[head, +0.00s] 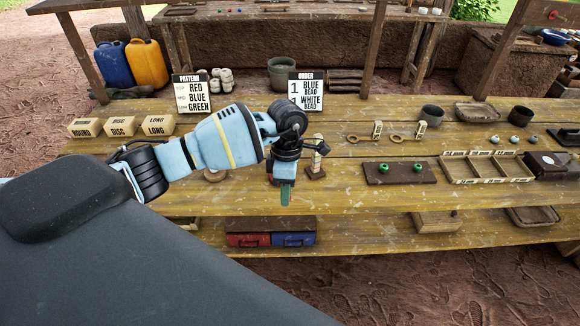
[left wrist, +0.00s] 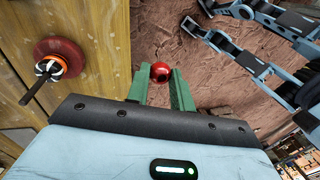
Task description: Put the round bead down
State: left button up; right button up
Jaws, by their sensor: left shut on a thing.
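My left gripper (head: 286,194) hangs fingers-down over the front part of the wooden workbench (head: 345,193). In the left wrist view its green fingers (left wrist: 160,82) are shut on a round, glossy red bead (left wrist: 160,70), held at the fingertips beyond the bench edge as seen there. The bead cannot be made out in the head view. A post stand with a red disc base and black, white and orange parts (left wrist: 52,66) is on the bench at the left of the wrist view. My right gripper does not show.
A dark board (head: 399,172) with two green beads and a divided tray (head: 486,167) lie to the right. A small post stand (head: 316,165) is close to my gripper. Labelled boxes (head: 121,124) are at left. Red and blue boxes (head: 270,239) sit on the lower shelf.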

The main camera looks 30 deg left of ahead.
pick_arm(q)
jog(key=s+d+f+m+t+y, duration=0.1)
jog(key=s+d+f+m, duration=0.1)
jog(key=s+m, duration=0.4)
jog(key=s+d+f+m+t+y, duration=0.1)
jog(key=s+m, duration=0.5)
jog(key=m, duration=1.1)
notch_tip(320, 180, down, 3)
jog(key=shift+s+d+r+y, duration=0.1)
jog(key=shift+s+d+y, duration=0.25)
jog(key=shift+d+y, duration=0.5)
jog(key=shift+d, duration=0.1)
